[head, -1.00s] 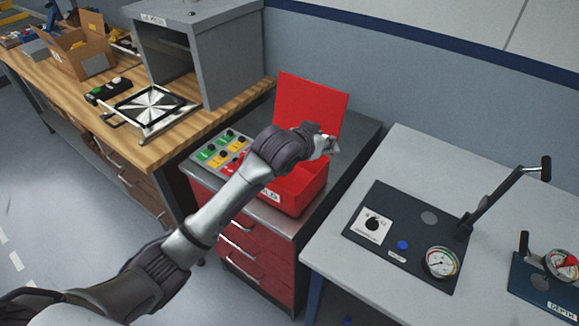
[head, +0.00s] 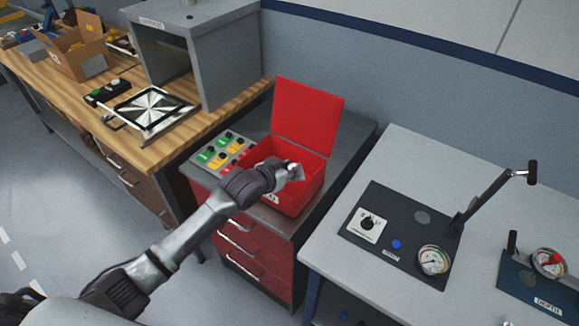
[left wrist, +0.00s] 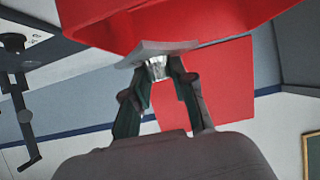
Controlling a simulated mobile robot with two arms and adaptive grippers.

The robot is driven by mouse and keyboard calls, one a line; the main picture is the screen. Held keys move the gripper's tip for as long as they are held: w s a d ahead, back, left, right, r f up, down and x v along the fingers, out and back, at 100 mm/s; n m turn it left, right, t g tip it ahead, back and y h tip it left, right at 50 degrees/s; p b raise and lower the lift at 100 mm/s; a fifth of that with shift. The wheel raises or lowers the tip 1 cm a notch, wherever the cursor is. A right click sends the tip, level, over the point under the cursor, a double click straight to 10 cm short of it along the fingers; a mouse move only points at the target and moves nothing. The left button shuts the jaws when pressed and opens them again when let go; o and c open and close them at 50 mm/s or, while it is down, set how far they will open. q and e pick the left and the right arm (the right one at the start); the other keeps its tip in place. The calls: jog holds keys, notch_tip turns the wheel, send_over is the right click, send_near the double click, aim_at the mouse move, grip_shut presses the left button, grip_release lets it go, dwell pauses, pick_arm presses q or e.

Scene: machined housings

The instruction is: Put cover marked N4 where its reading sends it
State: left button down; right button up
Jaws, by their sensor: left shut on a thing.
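My left gripper (head: 290,171) is over the open red box (head: 294,197) on the red drawer cabinet. In the left wrist view the gripper (left wrist: 158,75) is shut on a small silver metal cover (left wrist: 157,64) with a flat, thin plate and a short round boss between the fingers. The cover also shows as a light piece at the fingertips in the head view (head: 296,172). No N4 mark is readable on it. The box's red lid (head: 307,117) stands open behind. The front label of the box is mostly hidden by my arm. My right gripper is not in view.
A panel of green, yellow and red buttons (head: 222,152) lies left of the box. A grey table (head: 390,157) at right carries a black gauge fixture with a lever (head: 402,236) and a blue DEPTH gauge (head: 541,282). A wooden bench (head: 187,141) with a grey cabinet (head: 232,62) stands left.

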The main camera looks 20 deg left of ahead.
pick_arm(q)
jog(key=shift+f, duration=0.55)
jog(key=c, duration=1)
grip_release()
jog(key=shift+o, duration=0.2)
